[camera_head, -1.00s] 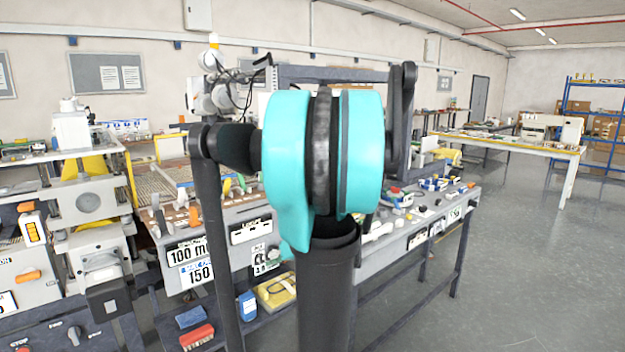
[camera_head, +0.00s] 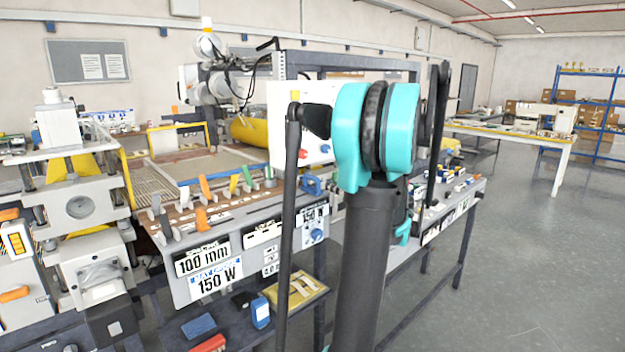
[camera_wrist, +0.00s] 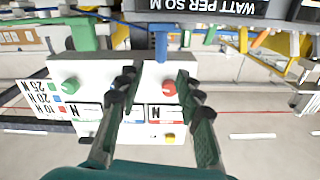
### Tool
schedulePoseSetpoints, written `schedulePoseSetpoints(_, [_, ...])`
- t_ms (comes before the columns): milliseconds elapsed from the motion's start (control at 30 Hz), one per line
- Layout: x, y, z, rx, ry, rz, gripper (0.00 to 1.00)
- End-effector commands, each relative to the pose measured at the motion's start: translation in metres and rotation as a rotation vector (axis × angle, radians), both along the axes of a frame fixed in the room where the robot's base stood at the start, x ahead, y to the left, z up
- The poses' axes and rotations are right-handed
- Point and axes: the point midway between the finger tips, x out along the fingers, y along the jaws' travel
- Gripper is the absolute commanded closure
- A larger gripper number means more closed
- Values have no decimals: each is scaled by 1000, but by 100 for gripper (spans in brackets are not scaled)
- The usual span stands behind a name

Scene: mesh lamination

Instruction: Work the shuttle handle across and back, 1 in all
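My gripper (camera_wrist: 160,88) is open in the wrist view, with its two dark fingers apart and nothing held between them. A blue upright handle (camera_wrist: 161,43) stands beyond the fingertips, near the middle of the gap and apart from them. Neither view labels the shuttle handle, so I cannot tell whether this is it. In the head view, a blue handle-like part (camera_head: 312,186) sits at the right end of a row of coloured levers (camera_head: 203,190) on the bench. My arm fills the middle of the head view, and my fingers cannot be made out there.
A white box with knobs (camera_head: 303,148) stands behind the bench front; a white knobbed panel (camera_wrist: 125,68) lies behind my fingers in the wrist view. A machine (camera_head: 82,207) stands at left. A bench shelf (camera_head: 240,328) holds small items. Open floor (camera_head: 530,240) lies at right.

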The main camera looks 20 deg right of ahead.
Motion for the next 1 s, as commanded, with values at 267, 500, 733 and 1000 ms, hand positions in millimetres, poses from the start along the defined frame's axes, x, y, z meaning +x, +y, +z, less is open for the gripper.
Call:
schedulePoseSetpoints(267, [53, 21, 0, 0, 0, 4, 64])
schedulePoseSetpoints(500, [89, 33, 0, 1, 1, 2, 64])
schedulePoseSetpoints(733, [103, 38, 0, 1, 1, 0, 64])
schedulePoseSetpoints(1000, [104, 39, 0, 1, 1, 0, 64])
